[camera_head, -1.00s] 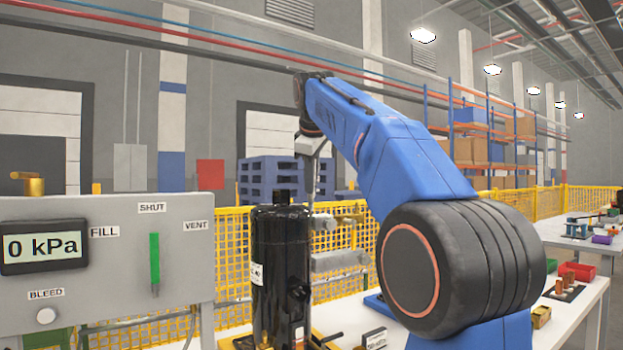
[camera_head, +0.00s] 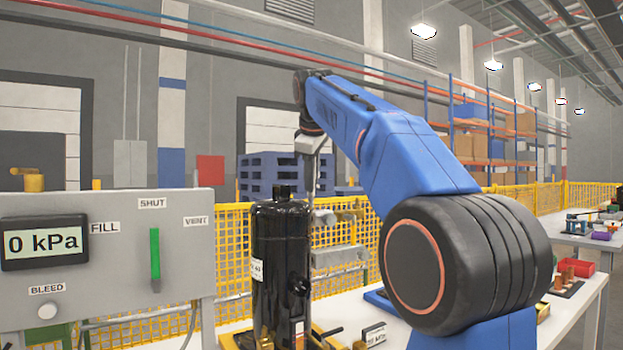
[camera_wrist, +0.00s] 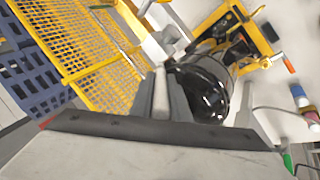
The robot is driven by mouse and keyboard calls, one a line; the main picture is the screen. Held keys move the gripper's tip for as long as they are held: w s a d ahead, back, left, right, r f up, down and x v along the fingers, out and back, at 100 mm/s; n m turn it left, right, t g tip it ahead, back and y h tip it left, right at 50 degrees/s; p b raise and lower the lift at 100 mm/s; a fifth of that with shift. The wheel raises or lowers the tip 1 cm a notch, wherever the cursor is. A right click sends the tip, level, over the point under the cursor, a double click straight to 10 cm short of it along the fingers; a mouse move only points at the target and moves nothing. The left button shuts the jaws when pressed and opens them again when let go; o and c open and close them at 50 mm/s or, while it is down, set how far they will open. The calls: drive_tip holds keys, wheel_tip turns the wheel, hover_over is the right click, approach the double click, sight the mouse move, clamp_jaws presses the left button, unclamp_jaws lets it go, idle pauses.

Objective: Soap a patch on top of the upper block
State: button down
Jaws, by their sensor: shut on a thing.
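My gripper (camera_head: 312,180) points down just behind and right of the top of the black compressor (camera_head: 280,270). In the wrist view its two fingers (camera_wrist: 161,98) are shut on a pale, slim stick-like tool (camera_wrist: 160,92); its tip is hard to make out. In the head view the upper block (camera_head: 347,215), a small metal body with fittings, sits right of the compressor, partly hidden. A longer grey lower block (camera_head: 340,257) is below it. I cannot tell whether the tool touches the upper block, and no soap shows clearly.
The grey panel (camera_head: 105,260) at left reads 0 kPa and has a green lever (camera_head: 155,254). Yellow mesh fencing (camera_head: 232,255) runs behind the table. A red bin (camera_head: 581,262) is farther right.

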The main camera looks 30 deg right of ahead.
drive_tip(key=d, duration=0.7)
drive_tip(key=shift+w+f, duration=0.15)
idle(0.7)
drive_tip(key=shift+a, duration=0.15)
drive_tip(key=shift+a+f, duration=0.1)
drive_tip(key=shift+a, duration=3.25)
drive_tip(key=shift+r, duration=3)
